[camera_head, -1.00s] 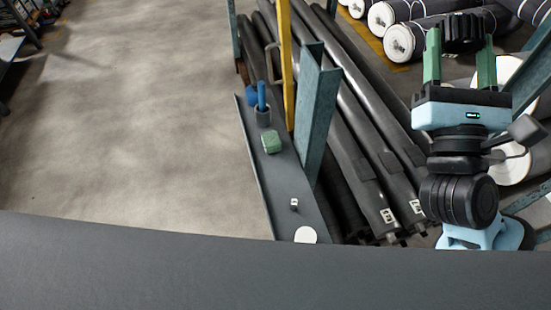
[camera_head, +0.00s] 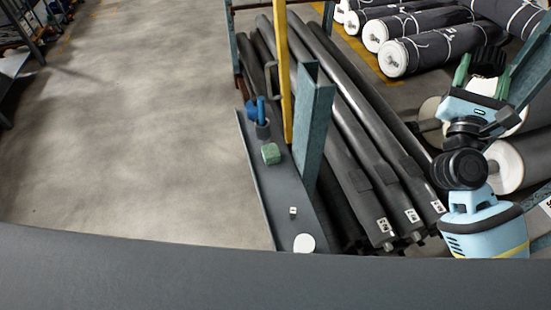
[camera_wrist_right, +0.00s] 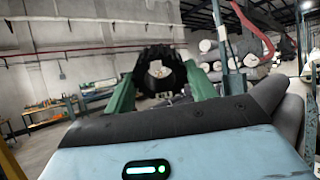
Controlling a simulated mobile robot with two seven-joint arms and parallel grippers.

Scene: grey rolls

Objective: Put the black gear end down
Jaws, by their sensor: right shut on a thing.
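The black gear end (camera_wrist_right: 160,71) is held between the green fingers of my right gripper (camera_wrist_right: 163,92) in the right wrist view. It is a toothed black ring with a pale hole in its middle. In the head view the right gripper (camera_head: 482,74) is at the upper right, above the area by the white-ended rolls, and the black gear end (camera_head: 489,61) shows dark between its fingers. It is held up in the air, apart from any surface. My left gripper is not in view.
A narrow grey shelf (camera_head: 279,205) carries a green block (camera_head: 270,153), a blue-handled thing in a cup (camera_head: 262,128), a small metal piece (camera_head: 292,211) and a white disc (camera_head: 304,243). A teal post (camera_head: 313,122) and yellow bar (camera_head: 281,75) stand beside it. Long dark rolls (camera_head: 345,130) lie behind.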

